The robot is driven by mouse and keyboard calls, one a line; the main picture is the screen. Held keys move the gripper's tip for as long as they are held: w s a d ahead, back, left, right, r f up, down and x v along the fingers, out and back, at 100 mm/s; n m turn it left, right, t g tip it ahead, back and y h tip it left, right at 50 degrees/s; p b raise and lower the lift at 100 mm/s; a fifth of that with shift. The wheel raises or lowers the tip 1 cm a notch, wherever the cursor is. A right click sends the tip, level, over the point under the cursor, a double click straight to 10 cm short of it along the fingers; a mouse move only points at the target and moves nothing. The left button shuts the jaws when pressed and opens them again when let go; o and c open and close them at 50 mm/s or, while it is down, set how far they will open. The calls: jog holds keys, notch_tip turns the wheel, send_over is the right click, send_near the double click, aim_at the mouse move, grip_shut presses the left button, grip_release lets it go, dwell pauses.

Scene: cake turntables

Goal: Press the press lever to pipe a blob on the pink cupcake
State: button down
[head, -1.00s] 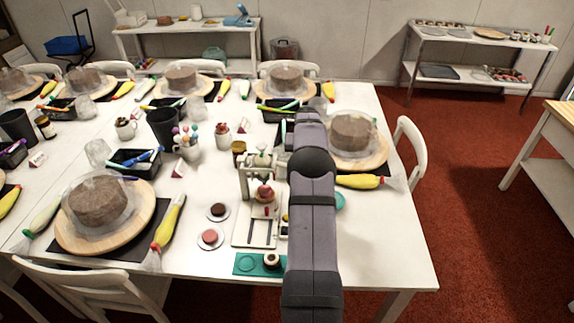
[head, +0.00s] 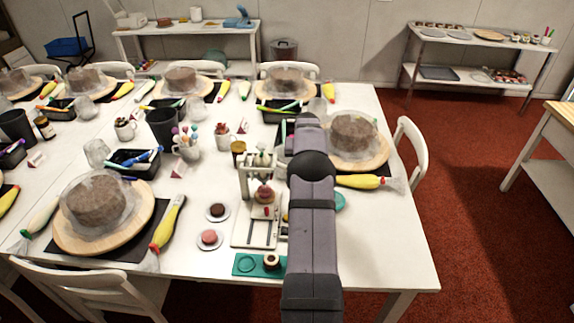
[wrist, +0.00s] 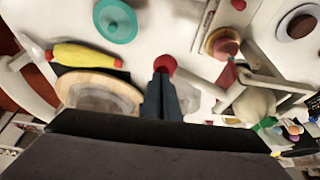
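The press (head: 243,185) stands on a white base near the front of the table, with a pinkish cupcake (head: 264,196) under its head. In the wrist view this cupcake (wrist: 222,42) sits beside the press frame (wrist: 262,85). A red ball knob (wrist: 164,65), seemingly the lever's end, is right at my fingertips. My gripper (wrist: 163,80) looks shut, its dark fingers together. They overlap the knob in this view; I cannot tell whether they touch it. In the head view my arm hides the gripper and lever end. Another pink cupcake (head: 209,237) is on a saucer at left.
A dark cupcake (head: 217,209) is on a saucer beside the press. A green mat (head: 246,264) lies in front. A yellow piping bag (head: 360,181) and a cake on a round board (head: 375,160) are to the right. Pots and tool trays crowd the table behind.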

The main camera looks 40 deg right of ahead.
jog(key=shift+s+f+b, duration=0.15)
jog(key=shift+f+b, duration=0.35)
jog(key=shift+f, duration=0.5)
jog(key=shift+r, duration=0.1)
dwell(5.2)
notch_tip(320, 180, up, 9)
jog(key=p, duration=0.6)
dwell(0.4)
